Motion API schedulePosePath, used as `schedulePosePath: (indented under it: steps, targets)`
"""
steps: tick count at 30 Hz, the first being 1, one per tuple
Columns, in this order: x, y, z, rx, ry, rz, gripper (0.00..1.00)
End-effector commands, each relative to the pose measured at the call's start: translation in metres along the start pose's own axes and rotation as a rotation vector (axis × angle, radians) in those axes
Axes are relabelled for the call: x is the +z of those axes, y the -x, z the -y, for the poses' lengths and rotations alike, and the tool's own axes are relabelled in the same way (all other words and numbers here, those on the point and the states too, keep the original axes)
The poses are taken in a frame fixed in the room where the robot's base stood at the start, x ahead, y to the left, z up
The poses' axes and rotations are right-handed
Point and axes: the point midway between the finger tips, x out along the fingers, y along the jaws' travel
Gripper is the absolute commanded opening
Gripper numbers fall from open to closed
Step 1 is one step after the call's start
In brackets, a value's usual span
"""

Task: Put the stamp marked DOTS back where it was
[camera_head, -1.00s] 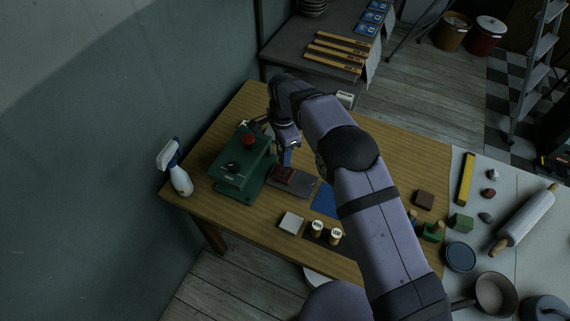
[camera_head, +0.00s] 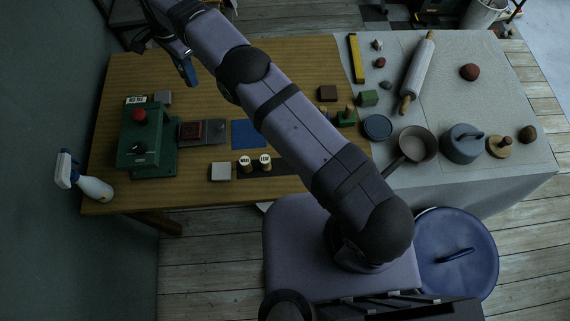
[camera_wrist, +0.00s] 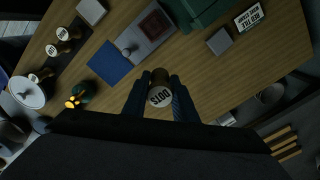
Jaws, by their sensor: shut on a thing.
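My gripper (camera_wrist: 160,98) is shut on the stamp marked DOTS (camera_wrist: 160,97), a round wooden stamp with a pale lettered top, held between the two fingers in the wrist view. In the head view my gripper (camera_head: 188,72) is above the back left of the wooden table, and the stamp cannot be made out there. Bare dark holder shows to the right of LEAF.
A green press (camera_head: 147,145) stands at left, with a reddish tile (camera_head: 192,131) on its grey plate. A blue square (camera_head: 249,133) and a pale tile (camera_head: 221,172) lie near the stamps. A sign (camera_head: 136,100) and a grey block (camera_head: 162,97) are behind. A spray bottle (camera_head: 88,185) stands left.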

Motion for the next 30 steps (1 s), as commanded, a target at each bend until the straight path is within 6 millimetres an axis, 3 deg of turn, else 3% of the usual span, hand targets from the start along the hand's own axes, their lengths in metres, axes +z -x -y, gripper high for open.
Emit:
schedulePosePath:
  steps: [9,19,30]
  targets:
    - [-0.029,0.030,-0.006,-0.001,-0.049,0.000,0.09]
    - [-0.047,0.043,-0.020,0.000,-0.084,0.000,0.09]
    - [-0.076,0.054,-0.067,0.000,-0.150,0.000,0.09]
